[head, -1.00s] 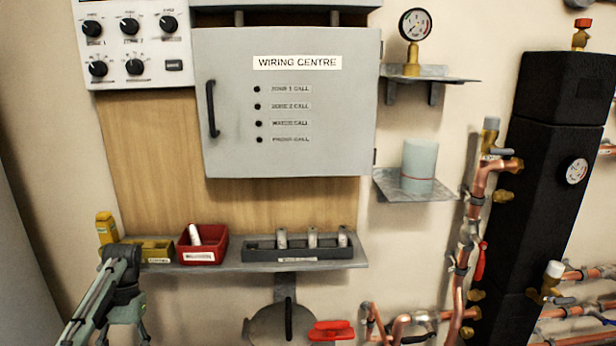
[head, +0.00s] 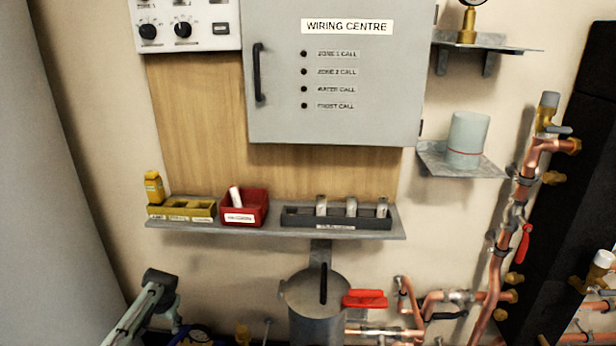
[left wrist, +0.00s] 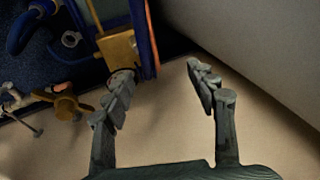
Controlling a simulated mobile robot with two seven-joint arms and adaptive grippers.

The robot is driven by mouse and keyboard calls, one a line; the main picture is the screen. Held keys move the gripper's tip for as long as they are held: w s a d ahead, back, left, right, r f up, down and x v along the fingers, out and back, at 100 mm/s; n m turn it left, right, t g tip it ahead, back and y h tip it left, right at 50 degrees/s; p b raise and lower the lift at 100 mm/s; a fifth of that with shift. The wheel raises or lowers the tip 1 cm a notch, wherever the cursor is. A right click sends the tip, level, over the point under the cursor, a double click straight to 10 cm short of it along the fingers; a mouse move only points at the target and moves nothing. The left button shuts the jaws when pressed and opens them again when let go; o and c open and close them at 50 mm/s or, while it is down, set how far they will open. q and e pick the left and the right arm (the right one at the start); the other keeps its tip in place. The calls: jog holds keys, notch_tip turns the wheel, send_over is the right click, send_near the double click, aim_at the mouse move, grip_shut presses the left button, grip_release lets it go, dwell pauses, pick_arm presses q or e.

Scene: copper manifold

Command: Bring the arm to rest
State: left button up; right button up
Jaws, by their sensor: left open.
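My left arm comes in at the bottom left of the head view. Its left gripper (head: 170,312) is below the left end of the shelf and apart from it, small and partly cut off by the frame. In the left wrist view the left gripper (left wrist: 160,88) is open, with two dark grey fingers spread and nothing between them. Pale floor or wall shows behind the fingers. My right gripper is not in view.
A grey shelf (head: 370,228) holds a yellow bin (head: 180,210), a red bin (head: 245,208) and a dark rack (head: 300,216). Below hangs a grey pot (head: 315,320). Copper pipes (head: 495,270) stand right. The left wrist view shows a blue-edged thing (left wrist: 148,35) near the left finger.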

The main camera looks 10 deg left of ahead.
pick_arm(q)
jog(key=s+d+f+m+h, duration=0.1)
jog(key=s+d+f, duration=0.4)
jog(key=s+d, duration=0.45)
jog(key=s+d+f+m+h, duration=0.1)
jog(key=s+d+f, duration=0.45)
jog(key=s, duration=0.65)
jog(key=s+d+r, duration=0.1)
jog(key=s+d, duration=0.5)
jog(key=s, duration=0.4)
jog(key=shift+r+t+h, duration=0.25)
jog(key=shift+t+h, duration=0.05)
jog(key=shift+h, duration=0.1)
jog(key=shift+d, duration=0.1)
